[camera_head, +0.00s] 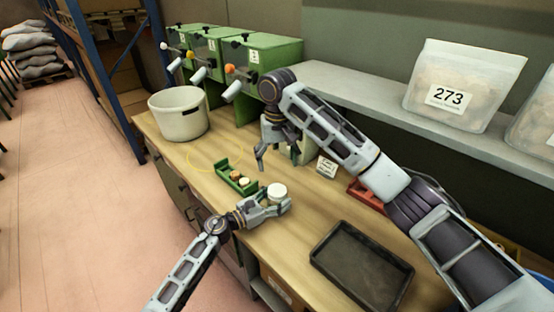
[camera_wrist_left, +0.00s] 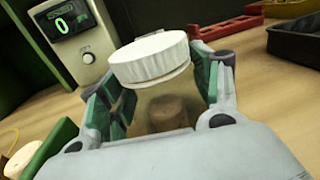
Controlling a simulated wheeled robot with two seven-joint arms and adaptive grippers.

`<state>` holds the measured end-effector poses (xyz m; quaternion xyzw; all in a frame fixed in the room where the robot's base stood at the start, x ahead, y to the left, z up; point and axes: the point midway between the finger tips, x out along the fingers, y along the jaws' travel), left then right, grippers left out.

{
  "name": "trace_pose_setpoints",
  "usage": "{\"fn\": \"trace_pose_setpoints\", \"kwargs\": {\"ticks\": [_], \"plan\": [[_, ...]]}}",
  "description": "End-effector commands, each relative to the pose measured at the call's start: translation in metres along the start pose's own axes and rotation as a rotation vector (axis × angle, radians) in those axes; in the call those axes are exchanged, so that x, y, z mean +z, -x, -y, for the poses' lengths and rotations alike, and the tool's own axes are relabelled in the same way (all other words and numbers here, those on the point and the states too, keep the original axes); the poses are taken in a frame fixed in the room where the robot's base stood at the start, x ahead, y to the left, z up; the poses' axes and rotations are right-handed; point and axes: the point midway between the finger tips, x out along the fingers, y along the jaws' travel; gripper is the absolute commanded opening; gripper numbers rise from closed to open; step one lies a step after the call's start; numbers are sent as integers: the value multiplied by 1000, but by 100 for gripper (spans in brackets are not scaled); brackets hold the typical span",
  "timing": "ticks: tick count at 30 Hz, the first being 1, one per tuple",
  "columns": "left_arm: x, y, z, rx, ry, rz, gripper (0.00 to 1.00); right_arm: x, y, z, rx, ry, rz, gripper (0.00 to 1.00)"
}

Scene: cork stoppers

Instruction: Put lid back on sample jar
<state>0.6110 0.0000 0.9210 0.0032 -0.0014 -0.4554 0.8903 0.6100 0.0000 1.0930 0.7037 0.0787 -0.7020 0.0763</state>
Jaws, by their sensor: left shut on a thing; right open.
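A clear sample jar (camera_wrist_left: 150,112) with a brown cork inside stands between the fingers of my left gripper (camera_head: 275,209), which is shut on it. The white lid (camera_head: 277,189) sits on top of the jar's mouth, and it also shows in the left wrist view (camera_wrist_left: 150,60). There it looks slightly tilted; I cannot tell whether it is fully seated. My right gripper (camera_head: 272,163) is open and empty, pointing down above the bench, behind the jar and apart from the lid.
A green tray (camera_head: 224,171) with several corks lies left of the jar. A scale (camera_wrist_left: 88,58) reading 0 stands behind it. A white tub (camera_head: 180,115) and green dispensers (camera_head: 262,52) stand further back. A black tray (camera_head: 362,265) lies front right, a red rack (camera_head: 365,194) behind it.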

Motion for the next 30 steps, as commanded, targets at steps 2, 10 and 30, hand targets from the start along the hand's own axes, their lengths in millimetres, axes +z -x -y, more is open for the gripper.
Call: {"fn": "trace_pose_setpoints", "kwargs": {"ticks": [2, 10, 30], "plan": [[0, 0, 0, 0, 0, 0, 0, 0, 0, 0, 0, 0, 0, 80], [0, 0, 0, 0, 0, 0, 79, 0, 0, 0, 0, 0, 0, 80], [-1, 9, 0, 1, 0, -1, 89, 0, 0, 0, 0, 0, 0, 80]]}}
